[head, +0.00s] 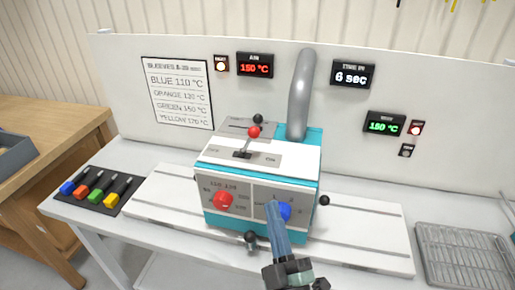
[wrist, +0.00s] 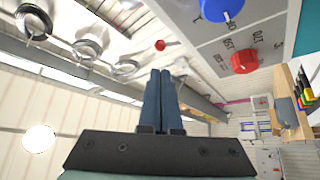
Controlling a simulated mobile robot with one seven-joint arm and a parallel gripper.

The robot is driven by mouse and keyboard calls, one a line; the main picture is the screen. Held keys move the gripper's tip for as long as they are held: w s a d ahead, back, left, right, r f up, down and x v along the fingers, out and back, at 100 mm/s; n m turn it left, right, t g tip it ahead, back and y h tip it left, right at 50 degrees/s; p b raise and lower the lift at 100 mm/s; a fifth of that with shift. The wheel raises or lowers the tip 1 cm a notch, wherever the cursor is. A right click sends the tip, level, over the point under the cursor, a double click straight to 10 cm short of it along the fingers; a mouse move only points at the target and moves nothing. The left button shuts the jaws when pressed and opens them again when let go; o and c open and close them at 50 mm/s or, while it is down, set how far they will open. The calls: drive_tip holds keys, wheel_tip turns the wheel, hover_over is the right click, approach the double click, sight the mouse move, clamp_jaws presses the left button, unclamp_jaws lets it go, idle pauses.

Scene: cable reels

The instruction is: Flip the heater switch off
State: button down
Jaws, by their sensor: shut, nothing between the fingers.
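The heater (head: 262,185) is a teal and white box on the bench. The switch on its top is a lever with a red ball (head: 254,131), between an OFF mark at left and an ON mark at right. The lever leans a little to the right, towards ON. The red ball also shows in the wrist view (wrist: 160,45), beyond my fingertips. My gripper (head: 272,206) is shut and empty, in front of the box's front panel, below the lever. It partly covers the blue knob (head: 285,211); whether it touches the knob I cannot tell.
A red knob (head: 223,201) sits on the front panel, left of my gripper. A black ball (head: 258,118) stands behind the lever. A grey pipe (head: 301,95) rises behind the box. Colored sleeves (head: 96,190) lie at left, a wire rack (head: 465,258) at right. Lit displays (head: 255,65) hang behind.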

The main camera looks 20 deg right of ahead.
sight(255, 137)
drive_tip(key=x, duration=1.4)
drive_tip(key=shift+w+r+p, duration=0.1)
drive_tip(key=shift+r+p, duration=0.1)
drive_tip(key=shift+p, duration=0.25)
